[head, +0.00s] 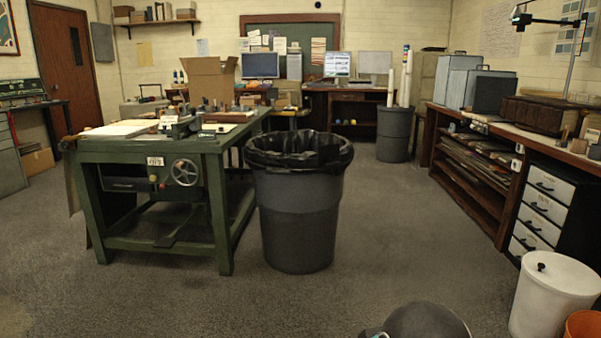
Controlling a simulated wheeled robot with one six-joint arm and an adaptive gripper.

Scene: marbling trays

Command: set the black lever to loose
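I cannot make out a black lever for certain in the head view. A green workbench (150,151) stands at the left, with a spoked handwheel (184,172) and a small control panel (155,162) on its front. Some small metal fittings (178,127) sit on its top, too small to tell apart. A dark rounded part of my own arm (428,322) shows at the bottom edge. My gripper is not in view.
A large black-lined bin (297,215) stands at the bench's right end. A long wooden counter with shelves (470,185) and white drawers (541,205) runs along the right. A white bucket (550,300) stands at lower right. The carpet in front (170,300) is clear.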

